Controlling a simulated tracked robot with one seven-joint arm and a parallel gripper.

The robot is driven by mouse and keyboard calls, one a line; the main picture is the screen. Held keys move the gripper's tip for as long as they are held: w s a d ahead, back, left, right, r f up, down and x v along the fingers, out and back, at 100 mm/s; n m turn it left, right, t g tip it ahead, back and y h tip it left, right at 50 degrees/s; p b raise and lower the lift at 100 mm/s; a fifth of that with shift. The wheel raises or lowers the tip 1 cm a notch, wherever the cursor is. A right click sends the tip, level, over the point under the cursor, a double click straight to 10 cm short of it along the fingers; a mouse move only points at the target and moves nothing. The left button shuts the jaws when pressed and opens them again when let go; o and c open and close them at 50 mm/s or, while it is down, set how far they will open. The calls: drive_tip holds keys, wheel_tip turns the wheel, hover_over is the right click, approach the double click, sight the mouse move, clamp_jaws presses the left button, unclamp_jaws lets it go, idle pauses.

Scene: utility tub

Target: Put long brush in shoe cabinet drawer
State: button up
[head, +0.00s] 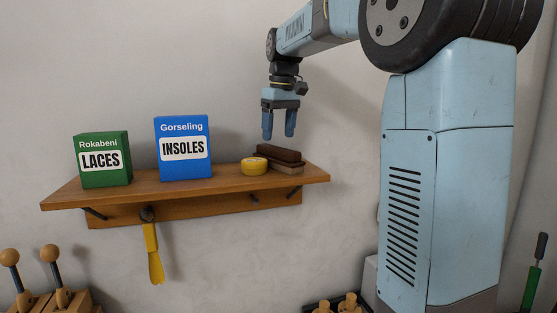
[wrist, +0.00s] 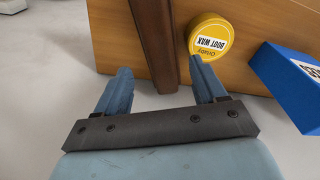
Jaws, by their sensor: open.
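The long brush (head: 281,154), with a dark brown upper part over a lighter lower part, lies at the right end of the wooden wall shelf (head: 225,184). In the wrist view the brush (wrist: 155,40) shows as a long brown bar across the shelf, running between my two fingers as seen in the picture. My gripper (head: 279,136) is open and empty, pointing down just above the brush. In the wrist view my gripper's fingers (wrist: 158,66) are spread on either side of it. I cannot make out a shoe cabinet drawer in either view.
A yellow boot wax tin (head: 255,166) sits close beside the brush. A blue insoles box (head: 183,148) and a green laces box (head: 103,160) stand further left. A yellow shoehorn (head: 152,250) hangs below the shelf. Wooden shoe trees (head: 50,285) stand at lower left.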

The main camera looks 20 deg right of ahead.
sight(278, 148)
drive_tip(key=shift+w+a+f, duration=0.1)
drive_tip(key=shift+f, duration=1.1)
drive_tip(key=shift+w+f, duration=0.1)
drive_tip(key=shift+f, duration=1.05)
drive_tip(key=shift+c, duration=0.2)
drive_tip(key=c, duration=1.2)
drive_tip(key=shift+r, duration=0.15)
drive_tip(key=shift+c, duration=0.2)
